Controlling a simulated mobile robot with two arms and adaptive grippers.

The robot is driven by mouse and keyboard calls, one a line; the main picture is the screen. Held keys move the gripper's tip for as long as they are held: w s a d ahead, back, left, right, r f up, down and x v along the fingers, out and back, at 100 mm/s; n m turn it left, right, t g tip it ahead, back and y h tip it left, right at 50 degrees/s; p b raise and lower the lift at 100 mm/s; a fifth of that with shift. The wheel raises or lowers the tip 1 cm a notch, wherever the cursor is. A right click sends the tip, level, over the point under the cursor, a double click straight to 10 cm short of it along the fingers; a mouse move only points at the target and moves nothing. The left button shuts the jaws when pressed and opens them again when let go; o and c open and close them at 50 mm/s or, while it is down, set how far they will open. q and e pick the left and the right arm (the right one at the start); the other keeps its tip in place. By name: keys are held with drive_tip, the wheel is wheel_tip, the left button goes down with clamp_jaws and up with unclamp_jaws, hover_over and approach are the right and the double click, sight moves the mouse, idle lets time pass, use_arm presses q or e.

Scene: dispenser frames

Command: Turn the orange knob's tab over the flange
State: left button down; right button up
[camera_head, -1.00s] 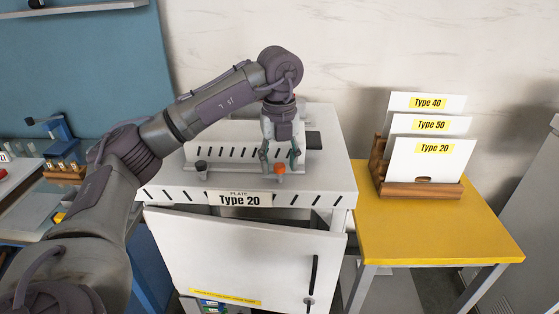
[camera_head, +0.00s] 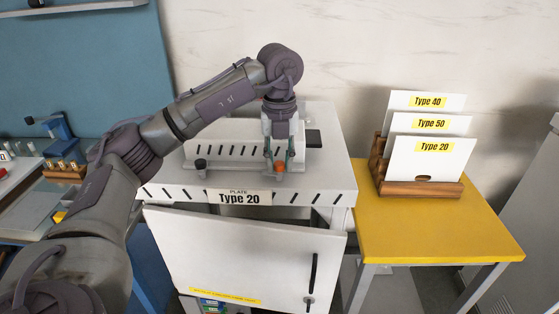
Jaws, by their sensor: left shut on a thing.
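The orange knob (camera_head: 279,167) stands at the front right of the white plate machine (camera_head: 330,180), above and to the right of its "Type 20" label (camera_head: 239,198). My left gripper (camera_head: 279,158) points down at the knob, with its fingers at the knob's two sides, shut on it. The knob's tab is too small and too covered by the fingers to make out. The flange (camera_head: 235,173) runs as a pale strip along the machine's top, between a dark knob (camera_head: 200,165) and the orange one. My right gripper is not in view.
The cabinet door (camera_head: 245,255) below the machine's top stands slightly open. To the right, a yellow table (camera_head: 435,230) bears a wooden rack (camera_head: 420,190) of "Type" plates (camera_head: 432,160). A workbench with a blue device (camera_head: 55,125) is at the left.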

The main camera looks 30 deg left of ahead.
use_arm(q)
drive_tip(key=m, duration=0.3)
drive_tip(key=shift+m+b, duration=0.3)
drive_tip(key=shift+b, duration=0.05)
drive_tip(key=m, duration=0.4)
drive_tip(key=shift+a+m+b, duration=0.1)
drive_tip(key=shift+m+b, duration=0.2)
drive_tip(key=m, duration=0.4)
drive_tip(key=shift+a+m+b, duration=0.1)
drive_tip(key=shift+m+b, duration=0.2)
drive_tip(key=shift+m, duration=1.7)
